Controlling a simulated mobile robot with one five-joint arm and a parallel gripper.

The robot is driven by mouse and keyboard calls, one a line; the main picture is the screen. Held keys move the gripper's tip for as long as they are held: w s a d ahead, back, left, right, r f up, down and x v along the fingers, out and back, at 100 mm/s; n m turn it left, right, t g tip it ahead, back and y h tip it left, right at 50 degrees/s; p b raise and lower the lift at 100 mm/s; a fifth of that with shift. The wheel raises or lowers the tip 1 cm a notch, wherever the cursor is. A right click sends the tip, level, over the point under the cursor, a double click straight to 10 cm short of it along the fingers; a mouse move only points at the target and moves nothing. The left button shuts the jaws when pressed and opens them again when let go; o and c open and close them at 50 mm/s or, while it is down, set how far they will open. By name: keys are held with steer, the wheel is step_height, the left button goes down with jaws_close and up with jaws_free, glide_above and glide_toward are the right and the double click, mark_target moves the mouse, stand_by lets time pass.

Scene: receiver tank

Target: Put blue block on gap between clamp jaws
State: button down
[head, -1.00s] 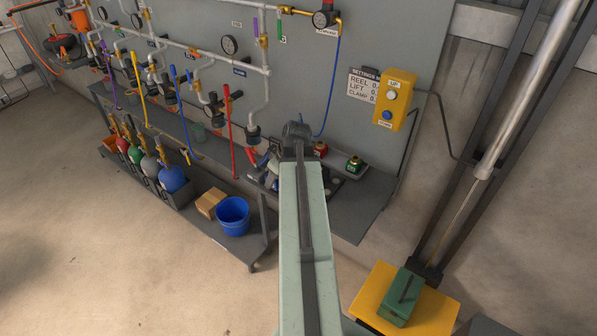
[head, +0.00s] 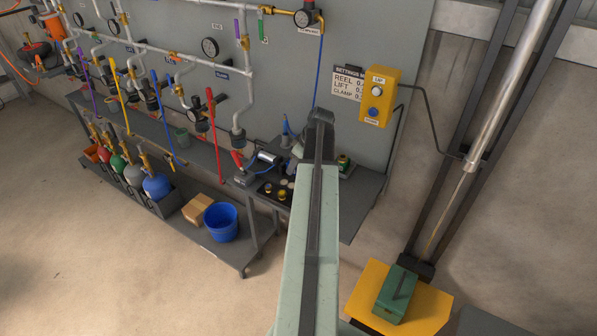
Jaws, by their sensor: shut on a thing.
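My arm reaches up the middle of the head view, and its dark end joint stands in front of the bench by the panel. My gripper's fingers are hidden behind that joint, so I cannot see what is between them. A small clamp-like device with a silver cylinder (head: 266,157) sits on the bench, left of my arm. Its jaws and the gap between them are too small to make out. A slim blue thing (head: 287,131) shows just left of my arm's end. I cannot tell whether it is the blue block or whether it is held.
A yellow control box (head: 379,96) hangs on the grey panel. A blue bucket (head: 221,222) and a cardboard box (head: 197,208) stand on the lower shelf. A green case (head: 396,293) rests on a yellow platform (head: 432,306). Pipes and coloured handles line the panel at left.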

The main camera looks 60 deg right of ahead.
steer(key=shift+s+d, duration=0.1)
steer(key=shift+d, duration=0.2)
steer(key=f+b, duration=0.4)
steer(key=shift+s+d, duration=0.15)
steer(key=shift+d, duration=0.15)
steer(key=shift+r, duration=0.2)
steer(key=shift+f, duration=0.15)
steer(key=c, duration=0.7)
jaws_free()
steer(key=shift+r+p, duration=0.4)
steer(key=shift+p, duration=0.05)
steer(key=p+v, duration=1)
steer(key=v, duration=0.1)
steer(key=shift+s+r+p, duration=0.2)
steer(key=shift+r+p, duration=0.05)
steer(key=shift+p, duration=0.05)
